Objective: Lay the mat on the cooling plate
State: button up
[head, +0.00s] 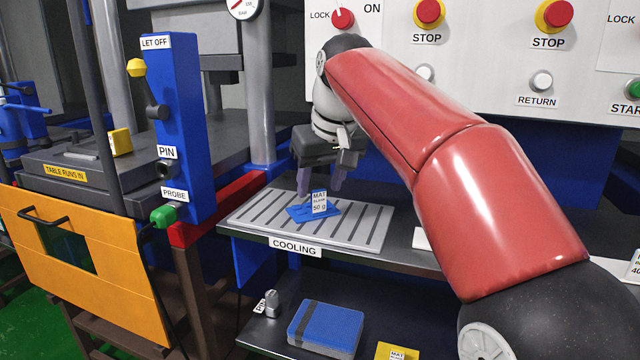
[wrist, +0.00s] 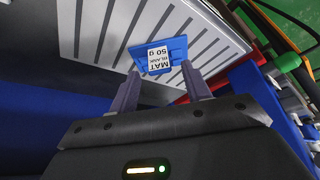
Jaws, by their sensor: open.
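The blue mat (head: 300,213) lies on the slotted grey cooling plate (head: 365,225), near its middle. It carries an upright white tag reading "MAT BLANK 50 g". My gripper (head: 320,190) is just above and behind the mat, fingers pointing down and open. In the wrist view the mat (wrist: 178,46) lies beyond the two fingertips (wrist: 160,74), on the cooling plate (wrist: 90,30). The fingers appear apart from the mat, with nothing between them.
A lower shelf holds a blue block (head: 325,325), a pin (head: 271,300) and a yellow labelled piece (head: 397,352). A blue post (head: 175,120) with a lever stands left of the plate. A panel with buttons (head: 430,12) rises behind. My red arm crosses the right side.

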jog(key=p+v, duration=0.3)
jog(key=v, duration=0.8)
jog(key=s+d+f+m, duration=0.1)
jog(key=s+d+f, duration=0.3)
jog(key=s+f, duration=0.3)
jog(key=s+d+f+m+t+h, duration=0.1)
jog(key=s+d+f+m, duration=0.1)
jog(key=s+d+f, duration=0.2)
jog(key=s+d+f+m+h, duration=0.1)
jog(key=s+d+f, duration=0.4)
jog(key=s+f, duration=0.5)
notch_tip(320, 180, down, 7)
jog(key=shift+s+f+m, duration=0.15)
jog(key=shift+s+m, duration=0.1)
jog(key=shift+m, duration=0.25)
jog(key=shift+d, duration=0.1)
